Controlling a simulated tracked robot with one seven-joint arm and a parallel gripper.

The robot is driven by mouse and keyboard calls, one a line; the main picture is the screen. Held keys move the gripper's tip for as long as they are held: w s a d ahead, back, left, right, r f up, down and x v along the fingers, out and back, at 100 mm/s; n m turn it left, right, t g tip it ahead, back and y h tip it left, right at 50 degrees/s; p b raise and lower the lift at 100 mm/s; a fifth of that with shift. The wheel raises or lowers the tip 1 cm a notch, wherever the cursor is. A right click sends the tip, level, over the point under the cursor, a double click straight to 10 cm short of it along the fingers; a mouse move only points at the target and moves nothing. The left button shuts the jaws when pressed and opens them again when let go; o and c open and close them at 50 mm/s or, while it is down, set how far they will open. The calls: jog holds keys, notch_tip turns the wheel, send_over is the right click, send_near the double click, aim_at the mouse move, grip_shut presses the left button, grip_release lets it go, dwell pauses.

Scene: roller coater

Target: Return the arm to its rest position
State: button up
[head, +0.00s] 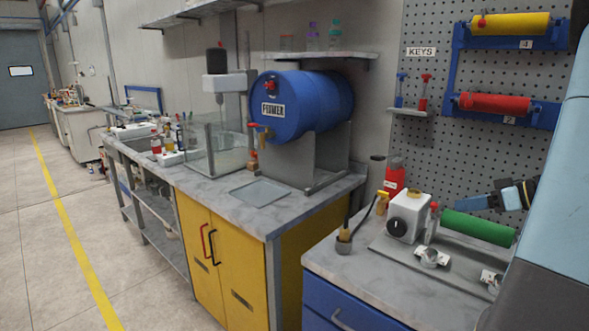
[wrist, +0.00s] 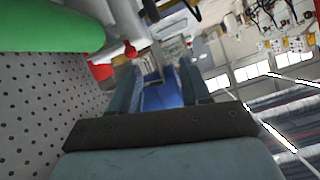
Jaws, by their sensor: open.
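My gripper (head: 482,200) is at the right of the head view, just above and behind the green roller (head: 478,228). In the wrist view, the two blue-grey fingers of my gripper (wrist: 160,72) stand apart with nothing between them. The green roller also shows in the wrist view (wrist: 50,28) at the upper left, beside the fingers and apart from them. My pale blue arm (head: 548,170) runs up the right edge of the head view and hides part of the bench there.
The coater (head: 408,216) stands on the blue-drawered bench (head: 345,262). Behind is a pegboard (head: 435,150) with a yellow roller (head: 510,24) and a red roller (head: 494,103) on blue racks. A blue primer barrel (head: 320,102) stands left. The floor (head: 130,225) at left is clear.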

jog(key=s+a+r+m+g+h, duration=0.1)
jog(key=s+a+g, duration=0.15)
jog(key=a, duration=0.45)
jog(key=s+a+r+g+h, duration=0.1)
jog(key=s+a+r+g, duration=0.15)
jog(key=a, duration=0.55)
jog(key=s+a+r+m+t+h, duration=0.1)
jog(key=s+a+r+m+h, duration=0.2)
jog(key=s, duration=0.8)
jog(key=shift+a+m+t+h, duration=0.4)
jog(key=shift+a+m+h, duration=0.6)
jog(key=shift+a+h, duration=1.15)
jog(key=shift+s+a+y, duration=0.15)
jog(key=shift+a+y, duration=0.05)
jog(key=shift+y, duration=0.05)
jog(key=shift+c, duration=0.4)
